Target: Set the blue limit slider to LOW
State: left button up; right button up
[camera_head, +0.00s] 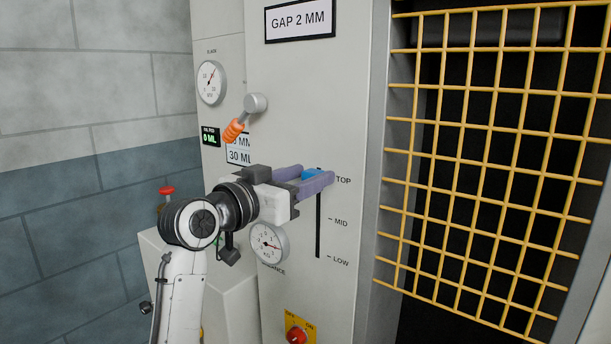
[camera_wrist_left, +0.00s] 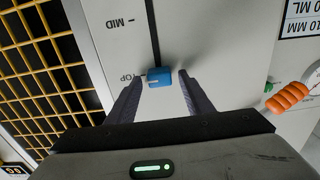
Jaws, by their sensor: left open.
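The blue limit slider (camera_head: 312,174) is at the TOP end of a dark vertical slot (camera_head: 318,225) in the pale panel. The MID and LOW marks (camera_head: 340,260) are lower along the slot. My left gripper (camera_head: 318,180) is open around the slider, which is partly hidden behind the fingers. In the left wrist view the blue slider (camera_wrist_left: 159,77) sits between the two fingertips (camera_wrist_left: 158,80), with a visible gap on the right side; contact on the left cannot be told. My right gripper is not in view.
A yellow wire grid (camera_head: 490,160) stands right of the panel. An orange-handled lever (camera_head: 235,130) is up and left of my gripper. A gauge (camera_head: 269,244) and a red knob (camera_head: 297,336) are below. The slot below the slider is clear.

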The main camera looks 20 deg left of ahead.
pick_arm(q)
jog(key=shift+c, duration=0.4)
grip_shut()
notch_tip(320, 180, down, 12)
jog(key=b, duration=0.6)
jog(key=shift+f, duration=0.2)
notch_tip(320, 180, down, 4)
jog(key=shift+f+b, duration=0.1)
jog(key=shift+b, duration=0.8)
jog(key=shift+f, duration=0.6)
jog(key=shift+d, duration=0.1)
jog(key=shift+o, duration=0.4)
grip_release()
